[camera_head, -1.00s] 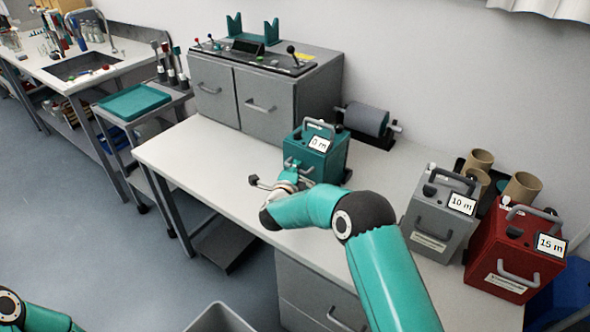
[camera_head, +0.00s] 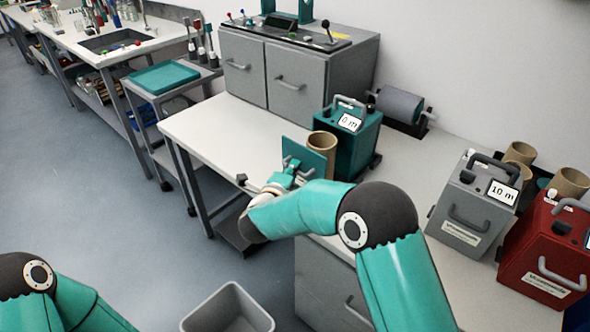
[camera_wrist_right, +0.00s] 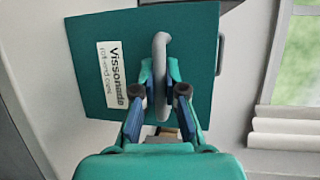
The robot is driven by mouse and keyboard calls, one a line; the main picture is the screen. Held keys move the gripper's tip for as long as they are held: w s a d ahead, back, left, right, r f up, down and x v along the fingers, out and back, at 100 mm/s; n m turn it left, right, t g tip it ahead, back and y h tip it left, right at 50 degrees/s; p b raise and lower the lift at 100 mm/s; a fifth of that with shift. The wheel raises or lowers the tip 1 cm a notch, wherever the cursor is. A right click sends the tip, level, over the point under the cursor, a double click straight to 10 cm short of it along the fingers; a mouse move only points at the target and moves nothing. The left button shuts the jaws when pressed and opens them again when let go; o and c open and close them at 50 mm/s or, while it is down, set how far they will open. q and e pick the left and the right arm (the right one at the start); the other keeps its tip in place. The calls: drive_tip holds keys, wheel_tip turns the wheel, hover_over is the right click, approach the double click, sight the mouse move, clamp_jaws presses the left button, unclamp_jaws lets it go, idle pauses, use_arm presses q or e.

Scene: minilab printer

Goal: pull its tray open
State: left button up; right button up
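The teal box with the "0 m" display (camera_head: 345,135) stands on the bench. Its tray is pulled out toward the front, with its teal front panel (camera_head: 303,158) apart from the box body. A brown cardboard core (camera_head: 322,145) stands upright in the gap behind the panel. My right gripper (camera_head: 292,170) is at the panel. In the right wrist view, its two fingers (camera_wrist_right: 160,92) are closed around the grey handle (camera_wrist_right: 161,65) on the labelled teal panel (camera_wrist_right: 190,45). My left arm shows at the lower left, but its gripper is out of view.
A grey "10 m" box (camera_head: 470,205) and a red box (camera_head: 545,250) stand to the right on the bench. A grey cabinet (camera_head: 290,75) and a dark roller (camera_head: 400,105) are behind. A grey bin (camera_head: 228,310) is below in front.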

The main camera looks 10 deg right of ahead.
drive_tip(key=shift+o, duration=1)
drive_tip(key=v, duration=1.2)
drive_tip(key=shift+f, duration=0.15)
